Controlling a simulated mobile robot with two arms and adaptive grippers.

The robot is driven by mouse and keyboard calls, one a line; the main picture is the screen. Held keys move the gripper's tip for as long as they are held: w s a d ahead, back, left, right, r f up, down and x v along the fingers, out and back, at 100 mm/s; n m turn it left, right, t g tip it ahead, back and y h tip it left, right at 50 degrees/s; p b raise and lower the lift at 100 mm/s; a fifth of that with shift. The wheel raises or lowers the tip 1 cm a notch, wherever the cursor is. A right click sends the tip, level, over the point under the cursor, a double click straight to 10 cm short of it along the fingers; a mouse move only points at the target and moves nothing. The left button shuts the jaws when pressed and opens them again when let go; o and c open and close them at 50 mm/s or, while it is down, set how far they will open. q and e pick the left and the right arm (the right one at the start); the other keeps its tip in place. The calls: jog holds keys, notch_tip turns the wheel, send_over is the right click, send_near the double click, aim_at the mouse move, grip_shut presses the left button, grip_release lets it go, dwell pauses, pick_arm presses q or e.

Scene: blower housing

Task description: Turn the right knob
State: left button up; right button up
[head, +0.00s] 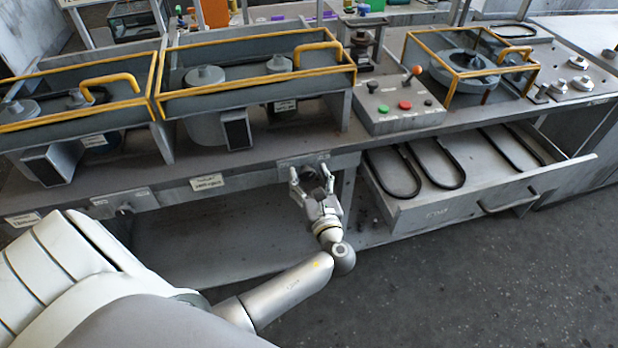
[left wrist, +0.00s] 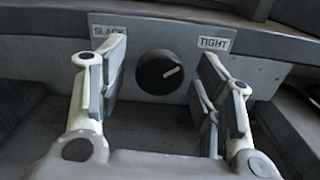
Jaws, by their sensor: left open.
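The right knob (left wrist: 160,72) is a round black dial on a grey front panel in the left wrist view. Its white mark points up and to the right, toward the label TIGHT (left wrist: 213,43); the label SLACK (left wrist: 108,32) is at its upper left. My left gripper (head: 315,173) is in front of the panel below the bench edge in the head view. In the left wrist view its open fingers (left wrist: 163,58) stand on either side of the knob, with visible gaps. I cannot tell how far the fingertips are from the panel. My right gripper is not in view.
An open drawer (head: 440,207) with black belts juts out to the right of my left gripper. A control box (head: 392,108) with buttons and yellow-framed housings (head: 255,85) stand on the bench above. Another knob (head: 125,208) is on the panel farther left. The floor (head: 480,280) in front is clear.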

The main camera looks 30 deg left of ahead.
pick_arm(q)
jog(key=shift+c, duration=0.4)
jog(key=c, duration=0.9)
jog(key=shift+n, duration=0.3)
jog(key=n+b, duration=0.2)
jog(key=n, duration=0.2)
jog(key=shift+f, duration=0.15)
jog(key=n+b, duration=0.1)
jog(key=n, duration=0.2)
jog(key=shift+n+b, duration=0.65)
jog(key=shift+n, duration=0.25)
